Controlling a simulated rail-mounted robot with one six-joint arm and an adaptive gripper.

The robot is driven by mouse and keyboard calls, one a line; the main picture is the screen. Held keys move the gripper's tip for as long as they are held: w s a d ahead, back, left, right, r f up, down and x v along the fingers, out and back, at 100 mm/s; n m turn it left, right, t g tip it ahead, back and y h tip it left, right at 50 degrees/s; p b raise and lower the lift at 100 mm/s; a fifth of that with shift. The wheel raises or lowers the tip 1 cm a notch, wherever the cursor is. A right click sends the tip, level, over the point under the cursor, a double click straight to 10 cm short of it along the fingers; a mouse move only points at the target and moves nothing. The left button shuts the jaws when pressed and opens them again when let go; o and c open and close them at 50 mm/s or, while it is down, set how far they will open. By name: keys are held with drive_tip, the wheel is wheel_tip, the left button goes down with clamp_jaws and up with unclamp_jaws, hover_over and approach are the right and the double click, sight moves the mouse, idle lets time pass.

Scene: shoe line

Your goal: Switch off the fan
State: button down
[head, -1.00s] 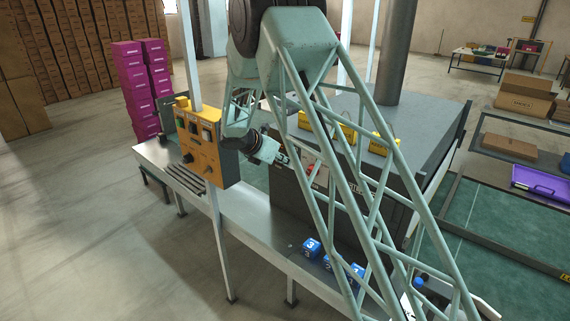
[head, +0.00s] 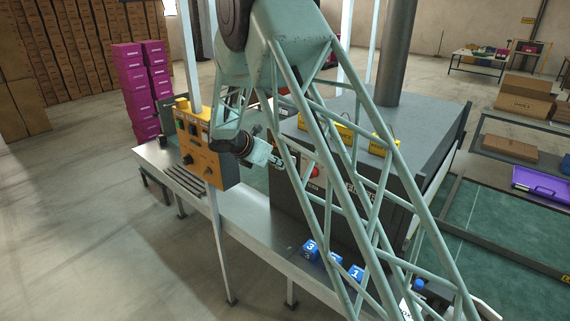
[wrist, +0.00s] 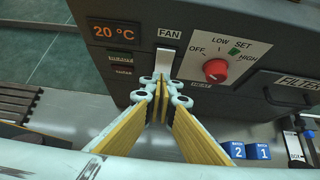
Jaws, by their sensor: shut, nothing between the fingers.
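The dark machine's front panel (wrist: 140,60) fills the top of the wrist view. The FAN label is there, with a pale upright fan switch (wrist: 165,62) under it. Its lower part is hidden behind my fingertips. My gripper (wrist: 163,84) is shut and empty, its tips right at the fan switch. I cannot tell whether they touch it. In the head view my gripper (head: 280,163) is close to the machine front, and the fan switch cannot be made out there. I cannot read which position the switch is in.
Right of the fan switch is a red heat knob (wrist: 215,71) marked OFF, LOW, SET and HIGH. A display (wrist: 114,33) reads 20 °C. Blue numbered cubes (wrist: 248,151) stand below. An orange control box (head: 205,150) on a post stands left of my gripper.

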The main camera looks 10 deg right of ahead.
drive_tip(key=r+v, duration=0.1)
drive_tip(key=v, duration=0.9)
drive_tip(key=shift+w+d, duration=0.25)
drive_tip(key=shift+w, duration=0.1)
drive_tip(key=shift+a+p, duration=0.15)
drive_tip(key=shift+p, duration=0.25)
